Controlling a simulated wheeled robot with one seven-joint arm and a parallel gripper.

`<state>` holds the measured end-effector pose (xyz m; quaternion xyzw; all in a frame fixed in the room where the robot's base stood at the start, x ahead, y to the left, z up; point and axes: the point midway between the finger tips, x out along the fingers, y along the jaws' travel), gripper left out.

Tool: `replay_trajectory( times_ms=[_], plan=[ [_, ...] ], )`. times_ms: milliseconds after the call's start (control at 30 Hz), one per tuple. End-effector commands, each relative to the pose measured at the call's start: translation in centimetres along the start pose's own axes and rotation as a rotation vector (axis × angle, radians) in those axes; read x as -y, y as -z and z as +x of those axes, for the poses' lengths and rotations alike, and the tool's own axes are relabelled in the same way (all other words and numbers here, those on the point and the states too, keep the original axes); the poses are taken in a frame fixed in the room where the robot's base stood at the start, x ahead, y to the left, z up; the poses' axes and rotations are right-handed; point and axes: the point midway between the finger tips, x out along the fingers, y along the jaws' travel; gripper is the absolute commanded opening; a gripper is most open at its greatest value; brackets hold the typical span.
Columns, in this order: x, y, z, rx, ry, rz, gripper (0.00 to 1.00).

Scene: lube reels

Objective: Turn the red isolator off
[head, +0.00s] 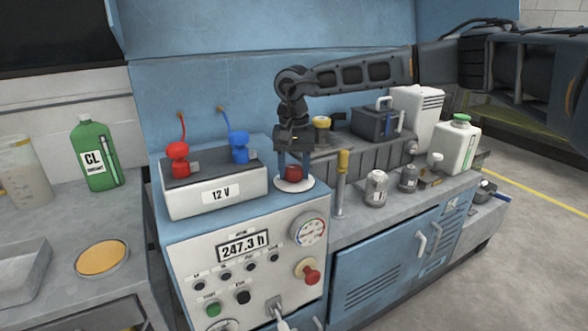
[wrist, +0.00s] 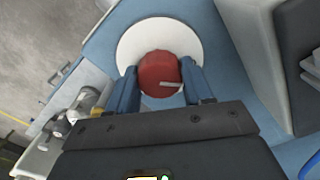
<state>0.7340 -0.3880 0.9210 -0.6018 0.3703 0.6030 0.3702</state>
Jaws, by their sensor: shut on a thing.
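The red isolator (head: 293,173) is a round red knob on a white disc (head: 308,184) on top of the blue control cabinet. My gripper (head: 294,171) points straight down over it, with a blue finger on each side. In the wrist view, the red isolator (wrist: 160,74) sits between the two fingers (wrist: 163,86), which are shut on its sides. A pale pointer mark on the knob points toward the right finger. The white disc (wrist: 133,40) shows around the knob.
A 12 V battery box (head: 215,188) with red (head: 178,158) and blue (head: 240,148) clamps stands left of the isolator. A red mushroom button (head: 311,276) and a gauge (head: 311,230) are on the front panel below.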

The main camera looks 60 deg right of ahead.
Motion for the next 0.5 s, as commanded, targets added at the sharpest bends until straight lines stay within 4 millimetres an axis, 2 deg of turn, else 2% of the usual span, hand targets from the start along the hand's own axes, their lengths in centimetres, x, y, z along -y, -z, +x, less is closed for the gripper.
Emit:
replay_trajectory(
  times_ms=[200,233,500],
  plan=[
    [-0.09,0.35,-0.19,-0.009,0.001,0.003,0.2],
    [-0.09,0.36,-0.2,-0.009,0.001,0.004,0.52],
    [-0.04,0.19,-0.11,-0.005,0.001,0.002,0.75]
  ],
)
